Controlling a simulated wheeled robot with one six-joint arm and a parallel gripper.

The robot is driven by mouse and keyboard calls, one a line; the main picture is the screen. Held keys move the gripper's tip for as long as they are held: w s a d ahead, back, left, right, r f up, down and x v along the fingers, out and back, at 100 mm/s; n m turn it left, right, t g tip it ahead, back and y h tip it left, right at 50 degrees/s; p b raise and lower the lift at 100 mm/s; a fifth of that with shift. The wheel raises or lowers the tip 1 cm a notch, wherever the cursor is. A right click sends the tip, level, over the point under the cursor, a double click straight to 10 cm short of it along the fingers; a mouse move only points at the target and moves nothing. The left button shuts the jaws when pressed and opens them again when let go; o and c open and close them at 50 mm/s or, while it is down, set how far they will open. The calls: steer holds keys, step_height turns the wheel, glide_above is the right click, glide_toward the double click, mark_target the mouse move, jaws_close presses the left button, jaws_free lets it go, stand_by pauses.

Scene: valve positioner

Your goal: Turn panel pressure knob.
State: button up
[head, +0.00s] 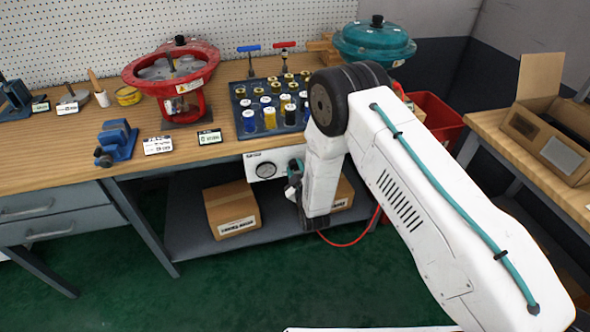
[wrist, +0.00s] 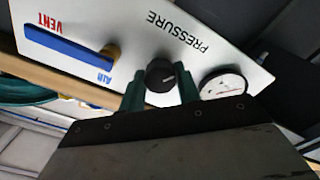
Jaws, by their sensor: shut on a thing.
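The black round pressure knob (wrist: 161,74) sits on a white panel (wrist: 215,48) marked PRESSURE, with a light pointer line on its face. In the wrist view my gripper (wrist: 160,88) has one green finger on each side of the knob and is shut on it. In the head view the panel (head: 251,163) hangs under the bench's front edge. There my gripper (head: 294,180) is at the panel's right part, and my arm hides the knob.
A round gauge (wrist: 222,83) is close beside the knob. A blue lever (wrist: 68,46) lies between the VENT and AIR labels. Cardboard boxes (head: 231,207) stand on the shelf below, and a red hose (head: 348,243) hangs near my wrist. The bench edge is just above the panel.

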steer(key=n, duration=0.6)
steer(key=shift+s+f, duration=0.1)
steer(key=shift+n, duration=0.3)
stand_by(0.3)
steer(key=o, duration=1)
steer(key=shift+c, duration=0.2)
steer(key=v, duration=0.7)
steer(key=shift+s, duration=0.35)
steer(key=shift+d, duration=0.15)
